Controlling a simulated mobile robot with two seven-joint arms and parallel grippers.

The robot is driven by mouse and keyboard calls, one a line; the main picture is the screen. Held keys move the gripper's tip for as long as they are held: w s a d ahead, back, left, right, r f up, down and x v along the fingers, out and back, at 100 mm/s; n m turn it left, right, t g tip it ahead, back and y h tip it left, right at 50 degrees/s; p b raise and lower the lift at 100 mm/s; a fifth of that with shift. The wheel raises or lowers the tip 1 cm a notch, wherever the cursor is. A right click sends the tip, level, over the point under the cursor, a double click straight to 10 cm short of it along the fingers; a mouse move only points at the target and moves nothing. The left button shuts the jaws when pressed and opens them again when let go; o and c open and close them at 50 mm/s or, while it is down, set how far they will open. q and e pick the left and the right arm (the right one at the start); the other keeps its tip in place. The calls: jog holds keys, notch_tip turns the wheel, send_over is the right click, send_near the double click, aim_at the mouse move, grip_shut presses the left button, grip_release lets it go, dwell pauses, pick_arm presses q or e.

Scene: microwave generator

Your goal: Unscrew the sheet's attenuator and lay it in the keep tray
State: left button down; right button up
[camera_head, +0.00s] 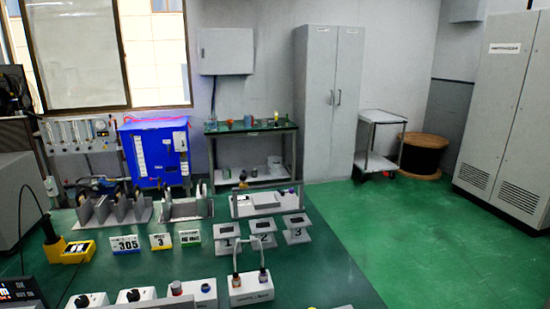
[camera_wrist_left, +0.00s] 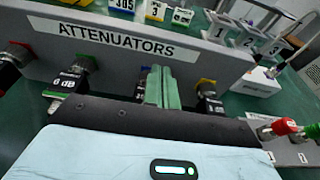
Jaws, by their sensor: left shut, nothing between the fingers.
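In the left wrist view, a grey rack (camera_wrist_left: 225,68) marked ATTENUATORS stands across the picture. A black attenuator (camera_wrist_left: 65,83) labelled 6 dB hangs at a green-marked socket on the left. Another dark attenuator (camera_wrist_left: 209,102) hangs on the right; its label is not readable. The fingers hide what is there. Cards reading 305 (camera_head: 125,243) and 3 (camera_head: 160,241) stand on the bench. I cannot identify the keep tray. My right gripper is not in view.
Stands numbered 1 (camera_head: 227,240), 2 (camera_head: 263,236) and 3 (camera_head: 297,230) are on the green bench (camera_head: 330,270). A white box with cables (camera_head: 250,287) is in front of them. Grey racks (camera_head: 110,212) line the back left. The bench's right side is clear.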

pick_arm(q)
jog(key=shift+s+a+f, duration=0.1)
jog(key=shift+f, duration=0.2)
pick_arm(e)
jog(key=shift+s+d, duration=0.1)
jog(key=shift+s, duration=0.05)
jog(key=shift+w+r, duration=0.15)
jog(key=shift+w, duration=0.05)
